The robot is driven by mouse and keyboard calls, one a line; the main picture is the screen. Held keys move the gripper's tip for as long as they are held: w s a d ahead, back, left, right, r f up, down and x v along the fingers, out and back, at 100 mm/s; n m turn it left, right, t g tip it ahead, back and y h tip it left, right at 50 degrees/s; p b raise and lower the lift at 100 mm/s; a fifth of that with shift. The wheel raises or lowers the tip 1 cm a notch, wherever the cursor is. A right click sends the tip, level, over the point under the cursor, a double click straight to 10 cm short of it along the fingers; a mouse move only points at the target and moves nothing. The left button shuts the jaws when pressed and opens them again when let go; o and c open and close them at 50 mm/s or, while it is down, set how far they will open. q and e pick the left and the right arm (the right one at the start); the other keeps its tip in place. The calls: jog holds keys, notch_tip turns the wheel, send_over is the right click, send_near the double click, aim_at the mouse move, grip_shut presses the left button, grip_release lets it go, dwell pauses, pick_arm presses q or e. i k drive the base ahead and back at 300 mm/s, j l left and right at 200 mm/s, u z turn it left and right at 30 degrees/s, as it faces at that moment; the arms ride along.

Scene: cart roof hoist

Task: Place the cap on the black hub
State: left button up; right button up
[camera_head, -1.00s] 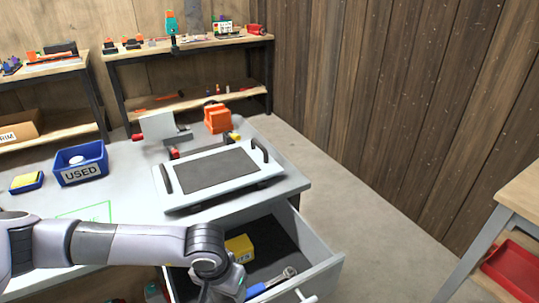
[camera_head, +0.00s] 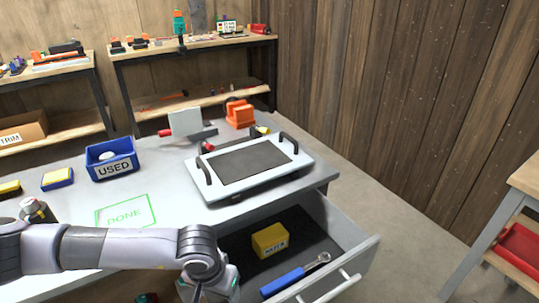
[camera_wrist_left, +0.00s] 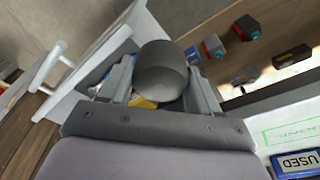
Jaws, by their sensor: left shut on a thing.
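My left gripper (camera_wrist_left: 162,88) is shut on a dark grey, dome-shaped piece, which looks like the cap (camera_wrist_left: 163,68). In the head view my left gripper (camera_head: 212,288) is low in the picture, in front of the open drawer, and its fingers and load are hidden there. A dark and silver part (camera_head: 36,210) stands on the bench at the far left, partly behind my left arm; I cannot tell whether it is the black hub. My right gripper is not in view.
The open drawer (camera_head: 352,244) holds a yellow box (camera_head: 270,240) and a blue-handled wrench (camera_head: 288,281). On the bench are a blue USED bin (camera_head: 112,160), a green DONE outline (camera_head: 126,212) and a handled tray (camera_head: 298,166).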

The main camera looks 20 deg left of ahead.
aim_at(33, 210)
jog(key=k+j, duration=0.2)
jog(key=j, duration=0.2)
jog(key=k+j, duration=0.2)
jog(key=j, duration=0.15)
jog(key=k+j, duration=0.2)
jog(key=j, duration=0.2)
jog(key=k+j, duration=0.2)
jog(key=j, duration=0.2)
jog(key=k+j, duration=0.2)
jog(key=j, duration=0.15)
jog(key=k+j, duration=0.2)
jog(key=j, duration=0.2)
